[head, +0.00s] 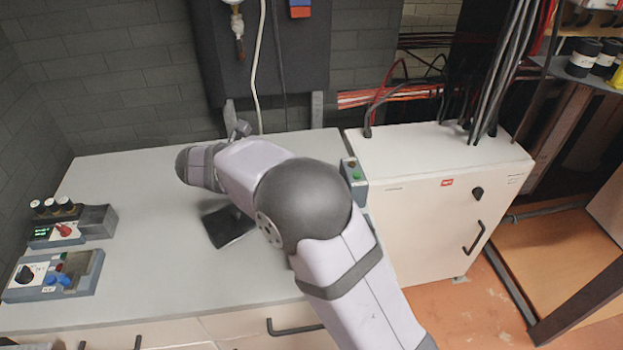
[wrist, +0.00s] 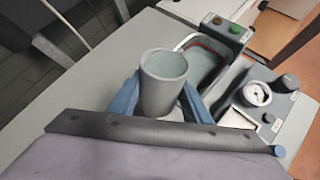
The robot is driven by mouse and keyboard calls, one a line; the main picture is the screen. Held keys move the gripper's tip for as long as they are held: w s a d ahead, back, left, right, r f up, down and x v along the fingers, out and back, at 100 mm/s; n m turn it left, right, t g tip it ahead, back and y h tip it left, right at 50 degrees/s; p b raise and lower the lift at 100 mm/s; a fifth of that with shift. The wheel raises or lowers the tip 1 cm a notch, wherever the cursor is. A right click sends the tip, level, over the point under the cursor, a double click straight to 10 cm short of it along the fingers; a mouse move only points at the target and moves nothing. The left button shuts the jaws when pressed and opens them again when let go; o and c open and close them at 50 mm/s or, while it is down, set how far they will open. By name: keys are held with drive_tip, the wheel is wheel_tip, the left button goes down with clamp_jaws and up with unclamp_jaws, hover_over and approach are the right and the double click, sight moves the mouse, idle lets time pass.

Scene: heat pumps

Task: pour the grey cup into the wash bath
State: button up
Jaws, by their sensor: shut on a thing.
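The grey cup (wrist: 160,98) is between the two blue fingers of my gripper (wrist: 163,100) in the wrist view. The gripper is shut on it. The cup's open mouth faces the camera; I cannot tell the liquid level inside. A grey basin with a reddish line inside, which looks like the wash bath (wrist: 222,52), lies just beyond and to the right of the cup. The cup appears apart from it and partly covers its near side. In the head view my arm hides the cup and the bath, and I cannot make out the fingers.
A button box (head: 354,172) with a green button stands by the worktop's right edge, beside a white cabinet (head: 440,185). A gauge panel (wrist: 262,98) is right of the bath. Control boxes (head: 55,275) sit at the worktop's left. The worktop (head: 150,230) between is mostly clear.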

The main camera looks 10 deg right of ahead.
drive_tip(key=shift+d+r+y, duration=0.1)
drive_tip(key=shift+d+y, duration=0.45)
drive_tip(key=shift+y, duration=0.05)
idle(0.6)
drive_tip(key=shift+d+r+m+y, duration=0.2)
drive_tip(key=shift+d+m+y, duration=0.3)
drive_tip(key=shift+y, duration=0.1)
idle(0.5)
drive_tip(key=shift+w+d+r+g+y+p, duration=0.15)
drive_tip(key=shift+r+g+y+p, duration=0.2)
drive_tip(key=shift+y+p, duration=0.5)
idle(0.6)
drive_tip(key=shift+f+m+y+p, duration=0.35)
drive_tip(key=shift+m+y+p, duration=0.25)
drive_tip(key=shift+p, duration=0.25)
idle(0.6)
drive_tip(key=shift+r+y+p, duration=0.45)
drive_tip(key=shift+y+p, duration=0.3)
drive_tip(key=shift+p, duration=1.9)
drive_tip(key=shift+f+m+g+y+b, duration=0.3)
drive_tip(key=shift+f+y+b, duration=0.1)
drive_tip(key=shift+b, duration=0.35)
drive_tip(key=shift+d+b, duration=0.15)
drive_tip(key=shift+b, duration=0.5)
